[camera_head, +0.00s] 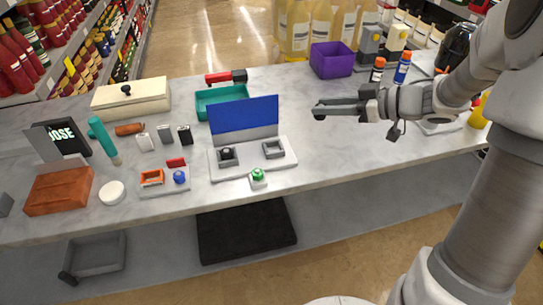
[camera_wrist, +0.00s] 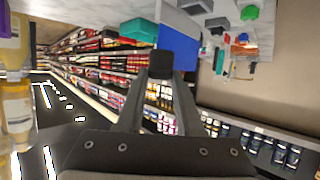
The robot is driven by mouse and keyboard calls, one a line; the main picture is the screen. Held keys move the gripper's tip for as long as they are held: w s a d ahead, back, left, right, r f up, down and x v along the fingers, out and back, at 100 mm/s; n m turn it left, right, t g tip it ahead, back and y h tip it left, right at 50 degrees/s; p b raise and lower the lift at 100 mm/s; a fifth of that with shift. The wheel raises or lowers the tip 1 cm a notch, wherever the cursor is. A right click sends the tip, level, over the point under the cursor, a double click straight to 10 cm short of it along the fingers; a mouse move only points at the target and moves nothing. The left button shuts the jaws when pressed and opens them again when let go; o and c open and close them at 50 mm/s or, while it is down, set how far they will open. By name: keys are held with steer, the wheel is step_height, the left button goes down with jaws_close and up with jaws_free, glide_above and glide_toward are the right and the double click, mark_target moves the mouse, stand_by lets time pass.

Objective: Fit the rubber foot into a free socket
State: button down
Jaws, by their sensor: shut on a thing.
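My gripper (camera_head: 320,107) is stretched out level above the table, right of the blue panel, its fingers pointing left. In the wrist view its fingers (camera_wrist: 160,75) are shut on a small black block, seemingly the rubber foot (camera_wrist: 160,63). A white base plate (camera_head: 245,172) with an upright blue panel (camera_head: 245,115) stands mid-table. It carries two square grey frames that look like sockets. The left socket (camera_head: 228,161) has a dark round piece in it; the right socket (camera_head: 273,149) looks empty. The blue panel also shows in the wrist view (camera_wrist: 178,28).
A green button (camera_head: 258,175) sits at the plate's front. A teal tray (camera_head: 222,98) and red-black tool (camera_head: 226,77) are behind. A purple bin (camera_head: 332,60) and bottles stand at back right. Small parts and boxes crowd the left; the table below my gripper is clear.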

steer(key=s, duration=0.2)
steer(key=b, duration=0.4)
glide_above(278, 143)
steer(key=s, duration=0.3)
step_height(278, 143, down, 7)
steer(key=shift+d+r, duration=0.1)
steer(key=shift+d, duration=0.05)
steer(key=shift+f+b, duration=1)
steer(key=shift+f, duration=0.95)
steer(key=shift+f, duration=0.2)
steer(key=c, duration=0.6)
jaws_free()
steer(key=shift+o, duration=0.2)
